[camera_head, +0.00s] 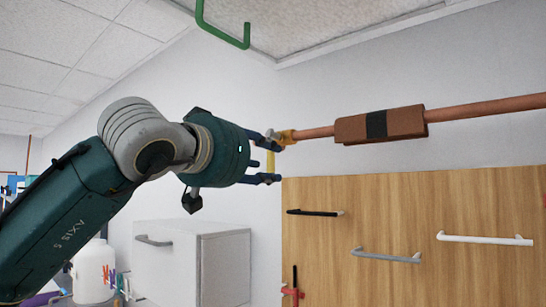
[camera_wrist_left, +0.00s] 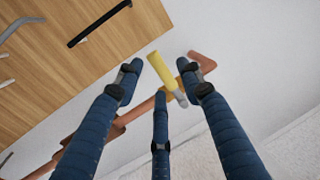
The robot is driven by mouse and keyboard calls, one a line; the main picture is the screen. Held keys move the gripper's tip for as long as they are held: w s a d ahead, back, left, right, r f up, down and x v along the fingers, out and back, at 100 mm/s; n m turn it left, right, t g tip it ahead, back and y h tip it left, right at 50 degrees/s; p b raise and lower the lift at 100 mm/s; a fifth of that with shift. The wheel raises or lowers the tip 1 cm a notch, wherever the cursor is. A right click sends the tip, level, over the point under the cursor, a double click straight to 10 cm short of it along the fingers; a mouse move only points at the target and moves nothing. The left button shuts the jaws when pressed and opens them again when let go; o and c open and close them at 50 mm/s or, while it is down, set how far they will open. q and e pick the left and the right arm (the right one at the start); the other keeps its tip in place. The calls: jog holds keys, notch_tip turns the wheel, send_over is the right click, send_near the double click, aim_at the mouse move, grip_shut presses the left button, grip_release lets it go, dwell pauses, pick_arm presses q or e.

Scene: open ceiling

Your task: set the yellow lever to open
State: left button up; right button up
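The yellow lever (camera_head: 270,164) hangs down from a yellow valve fitting (camera_head: 287,137) at the left end of a copper pipe (camera_head: 480,110). My left gripper (camera_head: 273,157) comes in from the left at the lever's height, its fingers spread above and below. In the left wrist view, the yellow lever (camera_wrist_left: 161,70) lies between the spread blue fingers of my left gripper (camera_wrist_left: 163,82). White gaps show between lever and side fingers; contact with the third finger cannot be told. My right gripper is not in view.
A brown block with a black band (camera_head: 376,124) sits around the pipe. Below is a wooden panel (camera_head: 400,200) with black, grey and white handles. A white cabinet (camera_head: 225,265) stands lower left. A green hooked bar (camera_head: 222,33) hangs above.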

aim_at(271, 164)
pick_arm(q)
jog(key=shift+p+x, duration=0.45)
jog(key=shift+x, duration=1.3)
grip_shut()
